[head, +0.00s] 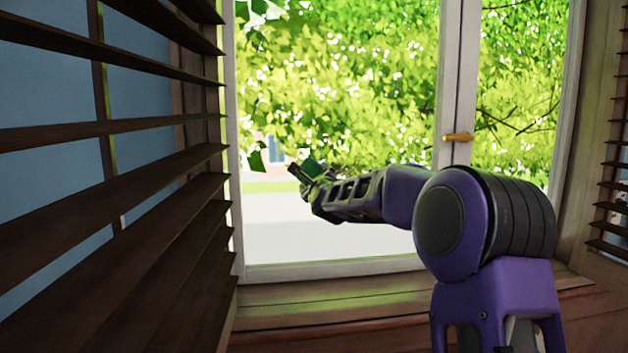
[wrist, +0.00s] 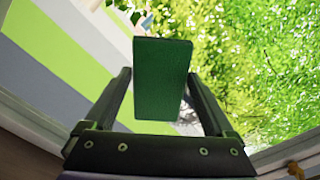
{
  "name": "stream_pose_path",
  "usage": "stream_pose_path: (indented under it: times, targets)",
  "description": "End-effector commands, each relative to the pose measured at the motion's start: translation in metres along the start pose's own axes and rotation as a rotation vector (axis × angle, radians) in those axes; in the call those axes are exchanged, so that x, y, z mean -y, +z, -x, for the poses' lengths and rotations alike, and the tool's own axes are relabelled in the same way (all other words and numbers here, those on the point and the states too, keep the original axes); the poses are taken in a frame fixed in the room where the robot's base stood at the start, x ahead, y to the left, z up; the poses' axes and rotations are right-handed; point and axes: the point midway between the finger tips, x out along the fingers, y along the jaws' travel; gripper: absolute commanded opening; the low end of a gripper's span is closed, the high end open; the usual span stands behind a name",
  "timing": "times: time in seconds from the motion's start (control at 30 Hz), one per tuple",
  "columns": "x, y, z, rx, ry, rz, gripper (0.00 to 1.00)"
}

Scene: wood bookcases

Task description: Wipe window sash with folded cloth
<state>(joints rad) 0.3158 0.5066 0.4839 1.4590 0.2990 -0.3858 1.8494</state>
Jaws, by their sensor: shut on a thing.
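The window sash (head: 452,100) is a pale frame with a brass handle (head: 457,137) on its upright. A folded green cloth (wrist: 162,85) sits between the two fingers of my gripper (wrist: 160,90) in the wrist view. In the head view my gripper (head: 305,172) reaches left in front of the left pane, and a small part of the green cloth (head: 312,167) shows at its tip. My gripper is shut on the cloth. I cannot tell whether the cloth touches the glass. My arm hides part of the right-hand upright and the lower right of the window.
Dark slatted shutters (head: 110,200) stand close on the left, and more slats (head: 612,190) stand at the right edge. A wooden sill (head: 330,300) runs below the window. Green foliage (head: 340,80) shows through the panes. The space before the left pane is open around my gripper.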

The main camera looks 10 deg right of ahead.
Motion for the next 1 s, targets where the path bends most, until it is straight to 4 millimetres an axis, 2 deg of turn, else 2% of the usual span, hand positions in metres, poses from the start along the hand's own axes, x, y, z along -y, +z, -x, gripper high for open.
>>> stream_pose_path:
  times: [0.3,0.57,1.0]
  targets:
    - [0.016,-0.021,0.002,0.0,-0.005,0.0,0.44]
    - [0.025,-0.026,0.002,0.0,-0.002,0.0,0.44]
    - [0.046,-0.05,-0.001,0.0,-0.003,0.0,0.44]
